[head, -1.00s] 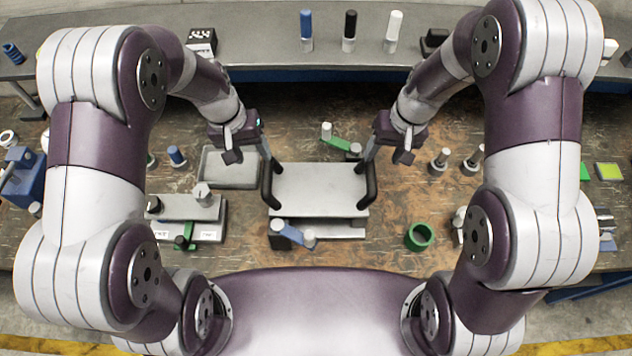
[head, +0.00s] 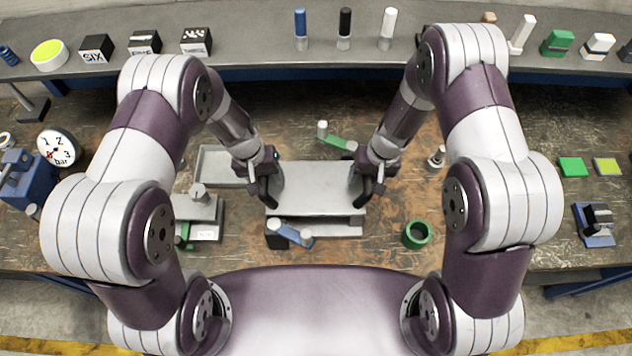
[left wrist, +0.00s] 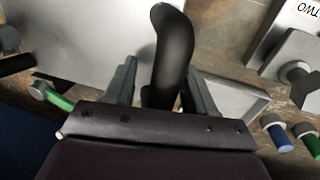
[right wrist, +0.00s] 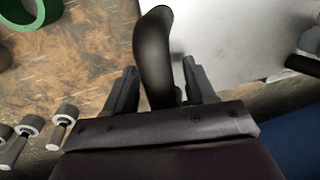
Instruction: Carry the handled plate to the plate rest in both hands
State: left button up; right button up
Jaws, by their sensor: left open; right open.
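The handled plate (head: 318,186) is a flat grey slab with a black handle at each end, lying level in the middle of the bench. My left gripper (head: 266,176) is at its left handle; the left wrist view shows that black handle (left wrist: 172,50) between the open fingers (left wrist: 160,85). My right gripper (head: 362,178) is at the right handle; the right wrist view shows that handle (right wrist: 153,50) between the open fingers (right wrist: 155,85). A grey stepped block (head: 340,228) shows just in front of and below the plate. I cannot tell which thing is the plate rest.
A blue-armed piece (head: 290,230) stands close in front of the plate. A green ring (head: 417,235) lies to the right and a grey tray (head: 215,167) to the left. A green-armed piece (head: 336,138) stands behind.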

pick_arm(q)
jog(key=shift+a+f, duration=0.1)
pick_arm(e)
jog(key=shift+a+f, duration=0.1)
jog(key=shift+a, duration=0.05)
pick_arm(q)
grip_shut()
pick_arm(e)
grip_shut()
dwell(0.9)
